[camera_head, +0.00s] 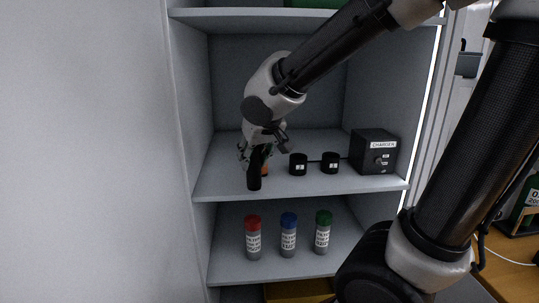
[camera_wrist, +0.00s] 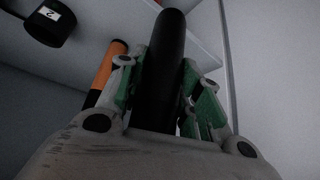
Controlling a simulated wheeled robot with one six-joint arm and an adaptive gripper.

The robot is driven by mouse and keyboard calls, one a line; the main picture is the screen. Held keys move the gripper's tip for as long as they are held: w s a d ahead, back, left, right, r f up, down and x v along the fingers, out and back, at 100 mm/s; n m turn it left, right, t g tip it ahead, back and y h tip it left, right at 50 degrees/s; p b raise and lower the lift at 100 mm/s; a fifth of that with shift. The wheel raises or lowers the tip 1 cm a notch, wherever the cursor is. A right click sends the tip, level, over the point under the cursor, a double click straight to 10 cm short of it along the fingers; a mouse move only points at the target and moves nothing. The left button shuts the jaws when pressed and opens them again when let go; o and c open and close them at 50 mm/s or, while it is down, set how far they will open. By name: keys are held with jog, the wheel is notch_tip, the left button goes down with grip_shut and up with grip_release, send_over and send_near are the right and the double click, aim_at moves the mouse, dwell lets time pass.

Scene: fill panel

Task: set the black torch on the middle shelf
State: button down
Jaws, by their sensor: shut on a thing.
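My gripper (camera_head: 257,152) is shut on the black torch (camera_head: 254,174) above the left part of the middle shelf (camera_head: 310,187). The torch is about upright, with its lower end near the shelf's front edge. I cannot tell whether it touches the shelf. In the wrist view the black torch (camera_wrist: 167,55) lies between the two green-padded fingers of my gripper (camera_wrist: 165,85). An orange and black torch (camera_wrist: 107,68) stands close beside it. In the head view its orange part (camera_head: 265,169) shows just behind the black torch, and the rest is hidden.
Two black round holders (camera_head: 298,165) (camera_head: 330,163) sit on the middle shelf, right of my gripper, with a black charger box (camera_head: 373,152) beyond them. The lower shelf (camera_head: 225,267) bears bottles with red (camera_head: 253,238), blue (camera_head: 288,235) and green (camera_head: 323,232) caps. Cabinet walls enclose both sides.

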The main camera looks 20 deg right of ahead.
jog(key=shift+w+a+f, duration=0.2)
jog(key=shift+w+f, duration=0.4)
jog(key=shift+w, duration=2.1)
jog(key=shift+w+a+f, duration=0.2)
jog(key=shift+w+f, duration=0.35)
jog(key=shift+w, duration=2.1)
jog(key=shift+w+a+f, duration=0.2)
jog(key=shift+w+f, duration=0.4)
jog(key=shift+w, duration=2.1)
jog(key=shift+f, duration=0.15)
jog(key=c, duration=1)
grip_release()
jog(key=a+v, duration=0.1)
jog(key=v, duration=1.1)
jog(key=s+d+f, duration=0.1)
jog(key=s+d, duration=0.4)
jog(key=s, duration=0.4)
jog(key=s+d+f+g, duration=0.1)
jog(key=s+d+f, duration=0.1)
jog(key=s+d, duration=0.3)
jog(key=s+d+f+m+g, duration=0.1)
jog(key=s+d, duration=0.4)
jog(key=s, duration=0.9)
jog(key=shift+f+h, duration=0.2)
jog(key=shift+h, duration=0.1)
